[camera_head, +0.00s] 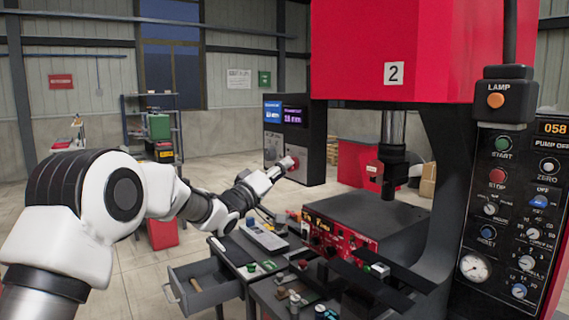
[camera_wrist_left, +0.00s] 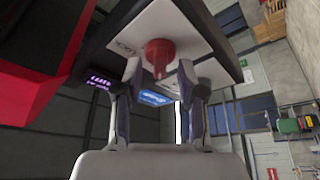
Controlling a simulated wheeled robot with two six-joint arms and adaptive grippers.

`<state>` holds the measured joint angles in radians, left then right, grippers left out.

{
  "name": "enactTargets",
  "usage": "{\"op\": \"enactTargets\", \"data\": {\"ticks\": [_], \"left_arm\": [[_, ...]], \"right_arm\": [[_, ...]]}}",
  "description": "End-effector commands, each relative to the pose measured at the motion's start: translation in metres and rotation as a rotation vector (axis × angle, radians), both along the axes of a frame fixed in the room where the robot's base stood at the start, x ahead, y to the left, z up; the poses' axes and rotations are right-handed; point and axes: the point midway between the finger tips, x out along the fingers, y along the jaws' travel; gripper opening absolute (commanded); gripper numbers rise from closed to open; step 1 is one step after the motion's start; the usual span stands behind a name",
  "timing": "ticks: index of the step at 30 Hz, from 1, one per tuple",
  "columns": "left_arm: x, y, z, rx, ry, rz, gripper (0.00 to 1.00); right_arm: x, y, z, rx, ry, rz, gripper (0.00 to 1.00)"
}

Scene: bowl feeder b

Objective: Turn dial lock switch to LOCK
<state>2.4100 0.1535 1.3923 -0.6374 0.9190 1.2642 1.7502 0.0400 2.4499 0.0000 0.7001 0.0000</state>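The dial lock switch is a red knob (camera_wrist_left: 158,52) on a pale plate (camera_wrist_left: 185,30), with small lettering left of it in the left wrist view. In the head view the red knob (camera_head: 291,162) sits low on the front of a dark box with lit screens (camera_head: 287,114). My left gripper (camera_head: 282,166) is right at the knob. In the left wrist view my left gripper (camera_wrist_left: 158,72) has its fingers apart, one on each side of the knob, with gaps showing. Whether the tips reach past the knob's front is hard to tell. My right gripper is not in view.
A red press (camera_head: 395,50) stands right of the box, with a control panel (camera_head: 515,210) at far right. Below the arm is a bench with switches and small parts (camera_head: 268,267) and an open grey drawer (camera_head: 203,290). Shelves (camera_head: 152,125) stand behind at left.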

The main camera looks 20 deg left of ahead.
Motion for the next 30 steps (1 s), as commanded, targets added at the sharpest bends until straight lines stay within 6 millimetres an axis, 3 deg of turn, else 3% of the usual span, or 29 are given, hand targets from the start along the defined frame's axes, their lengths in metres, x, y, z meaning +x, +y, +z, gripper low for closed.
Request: {"op": "enactTargets", "data": {"ticks": [3, 10, 11, 14, 30], "left_arm": [[0.0112, -0.0050, 0.0038, 0.002, 0.002, 0.000, 0.40], [0.0133, -0.0055, 0.0029, 0.000, 0.002, 0.000, 0.40], [0.0133, -0.0055, 0.0028, 0.000, 0.002, 0.000, 0.36], [0.0133, -0.0054, 0.0026, 0.000, 0.002, 0.000, 0.01], [0.0133, -0.0052, 0.0030, 0.024, -0.021, 0.000, 0.00]], "right_arm": [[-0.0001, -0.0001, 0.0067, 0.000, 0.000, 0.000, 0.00], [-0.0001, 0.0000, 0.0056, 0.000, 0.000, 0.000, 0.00], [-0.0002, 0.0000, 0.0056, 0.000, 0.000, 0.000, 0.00], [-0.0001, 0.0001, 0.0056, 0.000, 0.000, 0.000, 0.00], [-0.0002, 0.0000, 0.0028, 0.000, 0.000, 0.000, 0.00]]}}
